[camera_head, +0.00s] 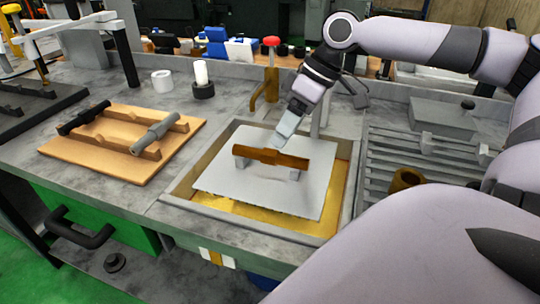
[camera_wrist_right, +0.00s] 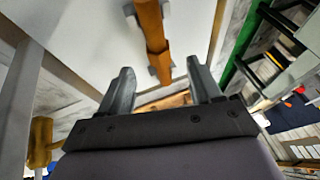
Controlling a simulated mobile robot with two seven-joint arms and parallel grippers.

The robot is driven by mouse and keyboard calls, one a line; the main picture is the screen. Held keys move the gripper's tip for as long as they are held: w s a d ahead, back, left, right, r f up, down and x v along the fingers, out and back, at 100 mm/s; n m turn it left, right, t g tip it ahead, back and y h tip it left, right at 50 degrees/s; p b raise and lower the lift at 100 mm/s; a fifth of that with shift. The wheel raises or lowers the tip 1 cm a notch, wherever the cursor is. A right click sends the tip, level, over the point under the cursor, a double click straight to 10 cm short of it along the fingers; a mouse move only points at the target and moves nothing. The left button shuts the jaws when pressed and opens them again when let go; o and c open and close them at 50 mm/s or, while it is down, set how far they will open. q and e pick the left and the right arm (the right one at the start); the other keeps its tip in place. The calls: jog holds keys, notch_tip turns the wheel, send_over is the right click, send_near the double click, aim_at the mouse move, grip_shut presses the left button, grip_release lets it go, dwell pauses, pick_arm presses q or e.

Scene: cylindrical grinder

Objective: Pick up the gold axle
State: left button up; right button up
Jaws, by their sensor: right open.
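The gold axle (camera_head: 270,157) rests across two small grey supports on a light grey plate (camera_head: 235,190) in the sunken tray. It also shows in the right wrist view (camera_wrist_right: 153,28), ahead of the fingers. My right gripper (camera_head: 279,142) is just above and behind the axle in the head view, pointing down toward it. Its two fingers are spread in the right wrist view (camera_wrist_right: 160,70), with nothing held between them. The exact gap between fingertips and axle is hard to judge. My left gripper is out of view.
A wooden board (camera_head: 115,165) at left holds a black axle (camera_head: 84,117) and a grey axle (camera_head: 156,132) on supports. A red-topped gold tap (camera_head: 271,70) stands behind the tray, near my right wrist. A slatted rack (camera_head: 405,165) lies at right.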

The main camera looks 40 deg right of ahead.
aim_at(270, 157)
jog(key=shift+b+x, duration=0.4)
jog(key=shift+x, duration=2.2)
grip_shut()
jog(key=shift+w+r, duration=0.1)
